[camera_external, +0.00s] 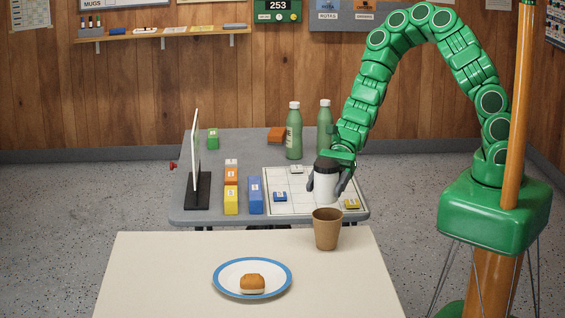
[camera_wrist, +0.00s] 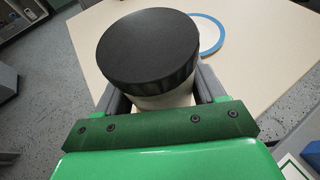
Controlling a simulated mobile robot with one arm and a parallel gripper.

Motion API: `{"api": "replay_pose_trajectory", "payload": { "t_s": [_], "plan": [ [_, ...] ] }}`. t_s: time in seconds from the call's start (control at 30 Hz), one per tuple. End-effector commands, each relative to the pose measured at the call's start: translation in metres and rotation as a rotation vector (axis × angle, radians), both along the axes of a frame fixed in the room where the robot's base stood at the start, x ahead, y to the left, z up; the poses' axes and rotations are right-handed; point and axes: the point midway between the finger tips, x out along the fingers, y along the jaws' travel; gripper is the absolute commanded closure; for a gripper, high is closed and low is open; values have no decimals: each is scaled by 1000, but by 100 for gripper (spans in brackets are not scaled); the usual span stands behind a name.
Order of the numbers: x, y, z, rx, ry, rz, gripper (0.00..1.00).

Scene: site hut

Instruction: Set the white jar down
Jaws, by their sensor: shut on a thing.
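The white jar (camera_external: 325,184) has a black lid and is upright in the external view, over the right part of the white gridded board on the grey table. My gripper (camera_external: 328,185) is shut on the jar, with its dark fingers on either side. In the wrist view the black lid (camera_wrist: 148,48) fills the upper middle, and the jar's white body (camera_wrist: 165,99) shows between the fingers of my gripper (camera_wrist: 160,100). I cannot tell whether the jar's base touches the board, as the brown cup is close in front of it.
The grey table (camera_external: 240,144) holds two green bottles (camera_external: 294,132), a thin upright panel (camera_external: 195,150), and several coloured blocks (camera_external: 256,195). The gridded board (camera_external: 275,208) bears small blocks. The cream table (camera_external: 150,270) in front has a brown cup (camera_external: 327,232) and a blue-rimmed plate (camera_external: 223,279) with a bun.

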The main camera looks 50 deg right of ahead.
Motion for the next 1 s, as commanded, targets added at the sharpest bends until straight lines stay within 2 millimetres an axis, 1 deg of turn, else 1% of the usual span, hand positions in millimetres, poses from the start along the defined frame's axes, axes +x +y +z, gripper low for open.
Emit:
{"api": "replay_pose_trajectory", "payload": {
  "t_s": [0.1,0.23,0.5,0.7,0.9,1.0],
  "plan": [
    [3,2,1,-1,-1,-5,73],
    [17,13,-1,-5,0,-20,73],
    [68,51,-3,-9,-4,-79,73],
    [94,74,2,-3,-3,-109,73],
    [104,85,4,1,1,-121,73],
    [110,90,2,0,0,-125,73]
  ]
}}
